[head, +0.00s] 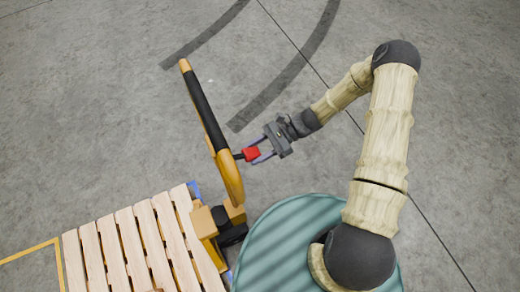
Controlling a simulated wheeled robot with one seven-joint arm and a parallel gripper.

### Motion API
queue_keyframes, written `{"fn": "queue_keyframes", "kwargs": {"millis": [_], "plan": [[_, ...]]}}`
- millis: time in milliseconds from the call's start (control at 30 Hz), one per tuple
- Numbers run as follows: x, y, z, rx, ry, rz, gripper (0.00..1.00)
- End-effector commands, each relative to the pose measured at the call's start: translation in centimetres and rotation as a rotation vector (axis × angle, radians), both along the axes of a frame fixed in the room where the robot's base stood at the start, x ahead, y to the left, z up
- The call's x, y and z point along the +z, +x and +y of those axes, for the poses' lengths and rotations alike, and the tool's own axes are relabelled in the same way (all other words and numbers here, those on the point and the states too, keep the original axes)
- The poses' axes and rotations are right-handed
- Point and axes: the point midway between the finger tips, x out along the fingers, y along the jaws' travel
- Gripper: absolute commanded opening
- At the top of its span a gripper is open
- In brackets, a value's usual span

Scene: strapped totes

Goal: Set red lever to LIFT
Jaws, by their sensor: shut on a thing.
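The red lever (252,154) sticks out to the right from the upright handle of a yellow and black pallet jack (207,108). My gripper (257,153) comes in from the right and is shut on the red lever, with one finger on each side of it. A dark stem joins the lever to the handle. No LIFT marking can be read at this size, so I cannot tell which setting the lever is in.
A wooden pallet (130,245) sits at the lower left by the jack's yellow body (208,222). A yellow floor line (30,251) runs at the far left. The grey concrete floor (450,110) is clear above and to the right.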

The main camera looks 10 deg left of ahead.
Motion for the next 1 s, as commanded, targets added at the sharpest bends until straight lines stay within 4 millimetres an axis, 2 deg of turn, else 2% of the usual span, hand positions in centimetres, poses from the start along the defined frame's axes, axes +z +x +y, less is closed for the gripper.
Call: {"fn": "queue_keyframes", "kwargs": {"millis": [333, 367, 467, 800, 1000], "plan": [[-0.1, 0.0, 0.1, 0.0, 0.002, 0.001, 0.02], [-0.1, 0.0, 0.1, 0.0, 0.002, 0.001, 0.45], [-0.1, 0.0, 0.1, -0.001, 0.001, 0.002, 0.65], [0.0, 0.1, -0.1, -0.001, 0.001, 0.002, 0.65], [0.4, 1.2, -1.7, -0.003, 0.001, -0.002, 0.65]]}}
